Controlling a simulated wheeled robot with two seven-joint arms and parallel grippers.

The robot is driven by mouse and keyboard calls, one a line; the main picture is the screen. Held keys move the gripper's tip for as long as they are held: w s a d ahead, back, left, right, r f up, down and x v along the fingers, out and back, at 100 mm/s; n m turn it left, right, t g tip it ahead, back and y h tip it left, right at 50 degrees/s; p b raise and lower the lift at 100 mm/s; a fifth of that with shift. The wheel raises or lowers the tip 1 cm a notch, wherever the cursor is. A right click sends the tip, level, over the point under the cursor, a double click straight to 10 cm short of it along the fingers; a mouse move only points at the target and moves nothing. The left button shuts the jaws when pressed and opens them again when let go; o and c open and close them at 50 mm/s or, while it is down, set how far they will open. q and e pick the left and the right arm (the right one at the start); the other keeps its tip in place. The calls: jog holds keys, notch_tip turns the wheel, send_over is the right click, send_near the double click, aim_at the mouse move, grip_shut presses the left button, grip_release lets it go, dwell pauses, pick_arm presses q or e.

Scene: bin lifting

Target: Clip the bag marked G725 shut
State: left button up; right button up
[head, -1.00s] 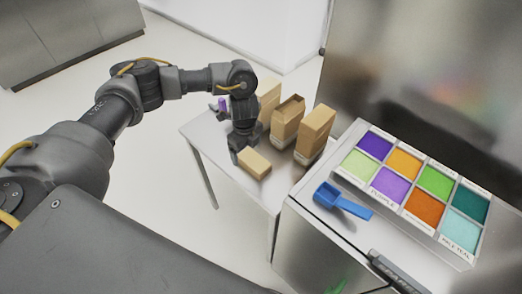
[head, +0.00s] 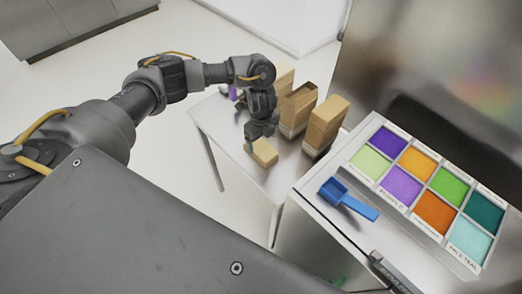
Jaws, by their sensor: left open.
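Several tan bags stand on the small white table. One bag with an open top (head: 298,108) is in the middle, a bag with a closed top (head: 327,122) is to its right, and another bag (head: 284,78) is behind, partly hidden by my arm. A low tan block-like packet (head: 265,152) is at the front. I cannot read G725 on any of them. My left gripper (head: 257,143) points down, open, just behind and left of the low packet; I cannot tell whether it touches it. A small purple item (head: 233,93), possibly a clip, lies behind my gripper. My right gripper is out of view.
A tray (head: 412,220) of several coloured powders and a blue scoop (head: 347,198) lie on the metal counter (head: 318,207) at the right. The white table (head: 232,143) has bare room at its left front. A steel panel rises behind the counter.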

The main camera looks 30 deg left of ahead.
aim_at(261, 147)
pick_arm(q)
jog(key=shift+f, duration=0.3)
jog(key=shift+s, duration=0.15)
jog(key=shift+a+f, duration=0.1)
jog(key=shift+f, duration=2.5)
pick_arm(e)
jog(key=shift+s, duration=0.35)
pick_arm(q)
jog(key=shift+c, duration=0.3)
jog(key=c, duration=1)
jog(key=shift+r, duration=0.15)
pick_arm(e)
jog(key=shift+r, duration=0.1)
